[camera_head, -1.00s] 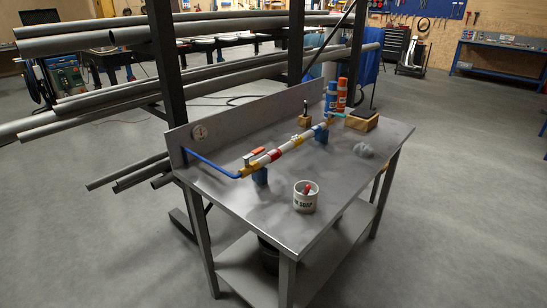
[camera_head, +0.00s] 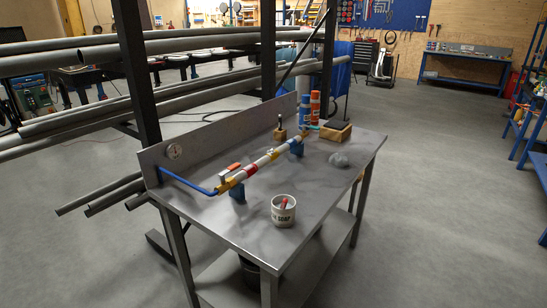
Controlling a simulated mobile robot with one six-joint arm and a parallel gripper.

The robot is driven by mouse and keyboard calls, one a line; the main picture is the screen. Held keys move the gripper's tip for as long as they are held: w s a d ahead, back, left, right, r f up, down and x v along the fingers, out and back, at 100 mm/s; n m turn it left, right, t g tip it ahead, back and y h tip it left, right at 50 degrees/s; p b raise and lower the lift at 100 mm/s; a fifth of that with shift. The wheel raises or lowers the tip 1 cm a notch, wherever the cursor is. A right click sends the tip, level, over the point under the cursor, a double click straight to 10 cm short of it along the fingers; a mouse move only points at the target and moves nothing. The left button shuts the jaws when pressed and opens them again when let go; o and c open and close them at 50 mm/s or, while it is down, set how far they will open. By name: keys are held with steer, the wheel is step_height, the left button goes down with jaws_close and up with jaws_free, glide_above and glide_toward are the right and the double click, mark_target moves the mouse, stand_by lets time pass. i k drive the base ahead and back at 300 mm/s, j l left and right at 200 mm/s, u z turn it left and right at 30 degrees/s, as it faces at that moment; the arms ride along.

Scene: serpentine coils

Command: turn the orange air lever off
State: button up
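The orange air lever (camera_head: 230,167) sits on top of the near-left end of a striped pipe assembly (camera_head: 262,161) on the grey metal workbench (camera_head: 218,224). The lever looks roughly in line with the pipe. My gripper is not in view.
A white soap pot (camera_head: 283,211) stands near the front edge. A grey wad (camera_head: 339,160), a wooden block (camera_head: 335,131) and orange and blue cans (camera_head: 310,108) are farther back. A rack of long pipes (camera_head: 80,118) stands behind the bench. Floor at right is clear.

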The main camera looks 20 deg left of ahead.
mark_target(231, 169)
steer(key=i+j+z, duration=0.15)
steer(key=i+j, duration=0.85)
